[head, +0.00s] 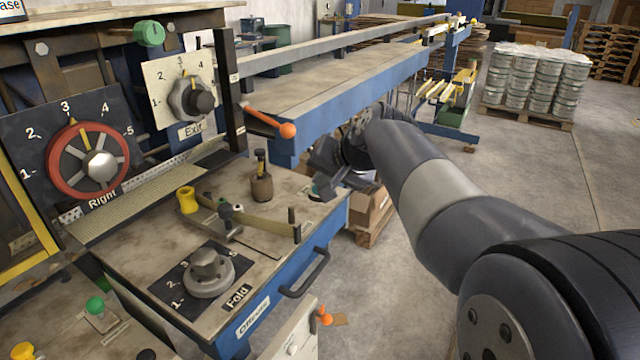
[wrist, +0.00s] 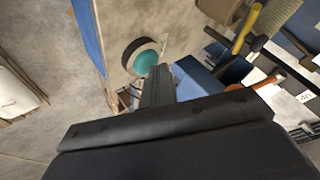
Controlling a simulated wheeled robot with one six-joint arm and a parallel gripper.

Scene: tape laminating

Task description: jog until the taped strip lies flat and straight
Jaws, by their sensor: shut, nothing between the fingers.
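My gripper (head: 324,178) is shut and empty, pointing down at the right end of the machine's worktop (head: 133,247). A round teal button (head: 315,190) in a dark ring sits there. The button also shows in the wrist view (wrist: 146,62), where my gripper's fingertips (wrist: 158,72) overlap its near edge. I cannot tell whether they touch it. I cannot make out the taped strip in either view.
Left are a red Right wheel (head: 88,160), an Exit dial (head: 192,98) and a Fold dial (head: 208,272). A yellow-ended lever (head: 248,220) and brown knob (head: 261,184) stand on the worktop. An orange-tipped lever (head: 287,130) juts out behind.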

